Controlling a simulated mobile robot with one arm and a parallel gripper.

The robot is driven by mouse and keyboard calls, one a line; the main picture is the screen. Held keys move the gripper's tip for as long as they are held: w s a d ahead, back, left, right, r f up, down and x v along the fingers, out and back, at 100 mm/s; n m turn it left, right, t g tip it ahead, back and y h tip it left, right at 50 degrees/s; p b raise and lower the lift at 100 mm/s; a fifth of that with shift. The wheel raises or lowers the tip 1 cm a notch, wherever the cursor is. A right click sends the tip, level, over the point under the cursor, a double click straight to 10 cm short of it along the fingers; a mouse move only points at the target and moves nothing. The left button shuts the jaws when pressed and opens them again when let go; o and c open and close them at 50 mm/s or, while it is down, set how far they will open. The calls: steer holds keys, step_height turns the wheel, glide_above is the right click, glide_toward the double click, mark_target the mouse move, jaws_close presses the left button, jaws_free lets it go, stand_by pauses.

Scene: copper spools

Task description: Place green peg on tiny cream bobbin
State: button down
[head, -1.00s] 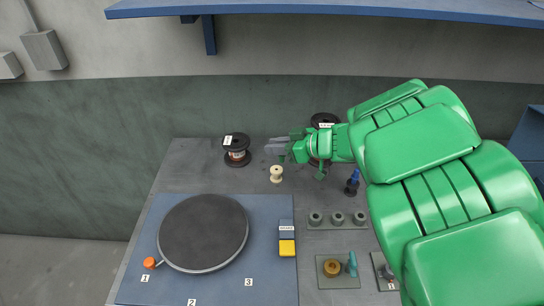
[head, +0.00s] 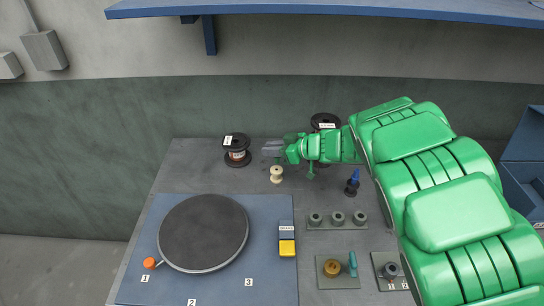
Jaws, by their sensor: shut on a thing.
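The tiny cream bobbin (head: 276,175) stands upright on the grey bench, left of the middle. My gripper (head: 272,149) reaches in from the right, with its grey fingers pointing left just behind and above the bobbin in the picture. It is shut on a small green piece, apparently the green peg (head: 277,160), which shows just below the fingertips and is mostly hidden. I cannot tell whether the peg touches the bobbin.
A dark spool (head: 237,150) with a label stands left of the gripper; another (head: 325,121) is partly behind my arm. A small black bobbin with a blue peg (head: 355,176) stands to the right. A blue board (head: 175,285) with a round dark plate (head: 204,233) lies in front.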

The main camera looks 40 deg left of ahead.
steer(key=shift+w+a+f, duration=0.15)
steer(key=shift+a+f, duration=0.05)
steer(key=shift+f, duration=1.55)
steer(key=c, duration=1)
jaws_free()
steer(key=shift+f, duration=0.1)
steer(key=shift+c, duration=0.2)
steer(key=shift+w+d+r, duration=0.1)
steer(key=shift+d+r, duration=0.15)
steer(key=v, duration=1.1)
steer(key=shift+d, duration=0.25)
